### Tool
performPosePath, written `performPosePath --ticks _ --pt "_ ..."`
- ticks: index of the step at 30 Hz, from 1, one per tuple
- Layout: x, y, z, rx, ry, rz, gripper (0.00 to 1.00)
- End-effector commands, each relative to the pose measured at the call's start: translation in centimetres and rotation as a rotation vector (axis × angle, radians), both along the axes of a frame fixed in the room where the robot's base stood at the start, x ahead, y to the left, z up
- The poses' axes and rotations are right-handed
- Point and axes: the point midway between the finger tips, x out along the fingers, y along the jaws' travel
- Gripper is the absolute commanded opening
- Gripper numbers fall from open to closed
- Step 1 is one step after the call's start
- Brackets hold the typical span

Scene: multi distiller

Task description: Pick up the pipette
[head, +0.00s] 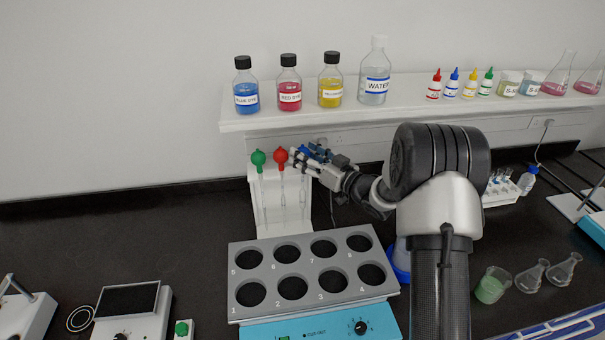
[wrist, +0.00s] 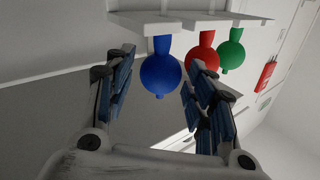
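Pipettes with coloured bulbs hang in a white rack (head: 262,212): a green bulb (head: 259,159) at the left and a red bulb (head: 281,157) beside it. In the wrist view, a blue pipette bulb (wrist: 160,72) hangs between my open fingers, with free space around it. The red bulb (wrist: 202,52) is beyond the right finger, and the green bulb (wrist: 231,56) is farther right. My gripper (head: 300,155) is at the right end of the rack top in the head view. It is open and mostly covers the blue bulb there.
A grey block with numbered holes (head: 308,266) stands in front of the rack. A white shelf (head: 300,116) with dye bottles and a water bottle (head: 374,75) runs behind and above. A green-filled beaker (head: 490,287) and flasks stand at the right. Bare black bench (head: 150,230) lies left.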

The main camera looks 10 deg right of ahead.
Motion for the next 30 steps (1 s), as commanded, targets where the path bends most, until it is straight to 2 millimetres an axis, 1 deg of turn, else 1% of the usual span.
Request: performPosePath --ticks 1,6,9,19,24,25,30 --pt "0.0 0.0 0.0 0.0 0.0 0.0 0.44" --pt "0.0 0.0 0.0 0.0 0.0 0.0 0.33" --pt "0.0 0.0 0.0 0.0 0.0 0.0 0.28" --pt "0.0 0.0 0.3 0.0 -0.001 0.0 0.28" --pt "0.0 0.0 1.6 0.0 -0.002 0.001 0.28" --pt "-0.5 0.0 1.3 0.001 0.002 0.0 0.28" --pt "-3.1 0.0 1.3 0.002 0.003 -0.001 0.28"
